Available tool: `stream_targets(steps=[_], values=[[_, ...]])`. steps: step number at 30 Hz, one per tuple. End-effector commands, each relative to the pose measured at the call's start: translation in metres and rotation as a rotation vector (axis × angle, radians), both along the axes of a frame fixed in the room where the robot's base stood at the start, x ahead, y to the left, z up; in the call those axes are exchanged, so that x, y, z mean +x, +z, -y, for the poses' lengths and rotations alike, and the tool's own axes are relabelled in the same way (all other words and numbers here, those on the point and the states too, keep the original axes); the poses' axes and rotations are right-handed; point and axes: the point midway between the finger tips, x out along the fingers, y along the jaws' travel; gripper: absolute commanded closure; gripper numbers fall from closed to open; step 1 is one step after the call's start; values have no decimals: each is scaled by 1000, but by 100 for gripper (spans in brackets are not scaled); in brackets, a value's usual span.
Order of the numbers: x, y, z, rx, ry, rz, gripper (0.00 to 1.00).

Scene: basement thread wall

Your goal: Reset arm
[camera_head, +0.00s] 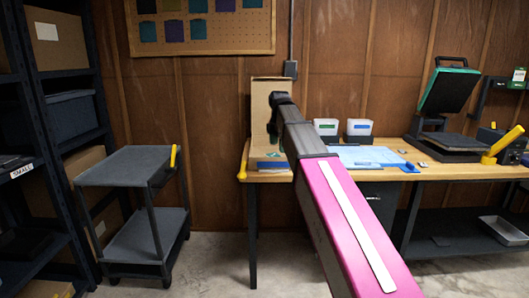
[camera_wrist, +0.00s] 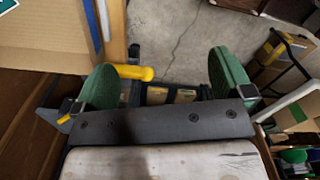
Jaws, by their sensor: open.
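My gripper (camera_wrist: 165,82) shows in the wrist view as two green rounded finger pads set wide apart on a dark bar. It is open, and nothing is held between the pads. A yellow handle end (camera_wrist: 135,72) shows beside the left pad, further below; I cannot tell whether they touch. In the head view my pink and black arm reaches forward over the left end of the wooden workbench (camera_head: 465,172). There the gripper is mostly hidden by the arm.
A grey two-shelf cart (camera_head: 125,165) with a yellow handle (camera_head: 173,157) stands left of the bench. A tall cardboard box (camera_head: 262,100), two white bins (camera_head: 327,127), a blue mat (camera_head: 365,155) and a green-topped press (camera_head: 447,92) are on the bench. Dark shelving (camera_head: 58,150) stands far left.

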Motion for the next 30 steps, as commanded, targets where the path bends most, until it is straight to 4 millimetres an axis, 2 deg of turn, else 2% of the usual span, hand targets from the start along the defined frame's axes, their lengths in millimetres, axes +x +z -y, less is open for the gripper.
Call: stream_targets(steps=[8, 14, 23, 30], values=[[-9, -45, 13, 0, -155, -1, 2], [-21, -95, 28, -1, -340, -2, 2], [-63, -205, 63, -1, -789, -2, 2], [-108, -284, 90, -1, -1164, -2, 2]])
